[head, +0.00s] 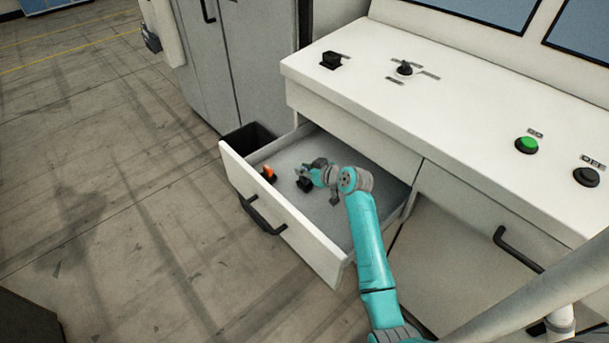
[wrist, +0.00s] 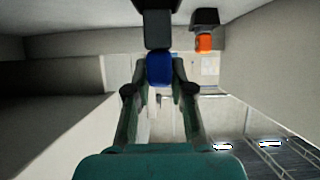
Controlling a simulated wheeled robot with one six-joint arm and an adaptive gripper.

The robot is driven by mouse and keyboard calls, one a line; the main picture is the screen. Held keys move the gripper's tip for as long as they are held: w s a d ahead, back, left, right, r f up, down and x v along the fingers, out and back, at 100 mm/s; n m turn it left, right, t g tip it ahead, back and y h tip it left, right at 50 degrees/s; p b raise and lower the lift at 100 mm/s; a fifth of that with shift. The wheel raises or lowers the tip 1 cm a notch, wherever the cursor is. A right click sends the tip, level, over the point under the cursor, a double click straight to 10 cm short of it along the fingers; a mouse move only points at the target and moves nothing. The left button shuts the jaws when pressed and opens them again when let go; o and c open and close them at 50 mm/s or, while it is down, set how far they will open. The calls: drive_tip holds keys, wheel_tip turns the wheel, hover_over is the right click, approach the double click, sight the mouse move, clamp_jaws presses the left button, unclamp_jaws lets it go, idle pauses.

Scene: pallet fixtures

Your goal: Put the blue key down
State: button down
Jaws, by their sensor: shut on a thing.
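My gripper (wrist: 160,76) is shut on the blue key, and its two fingers close on the blue part (wrist: 159,69). The key's black part (wrist: 157,32) extends beyond the fingertips in the wrist view. In the head view my gripper (head: 306,177) is inside the open drawer (head: 333,262), near its left end. The blue of the key cannot be made out there. A dark piece shows at the fingertips, and I cannot tell whether it touches the drawer floor.
An orange key (head: 269,173) with a black part is in the drawer's front left corner; it also shows in the wrist view (wrist: 204,43). The drawer floor right of my gripper looks clear. The white console (head: 430,110) with a green button (head: 527,144) stands behind.

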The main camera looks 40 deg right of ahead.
drive_tip(key=shift+f, duration=1.3)
drive_tip(key=c, duration=1)
unclamp_jaws()
drive_tip(key=shift+f, duration=0.1)
drive_tip(key=v, duration=1.2)
drive_tip(key=shift+s, duration=0.15)
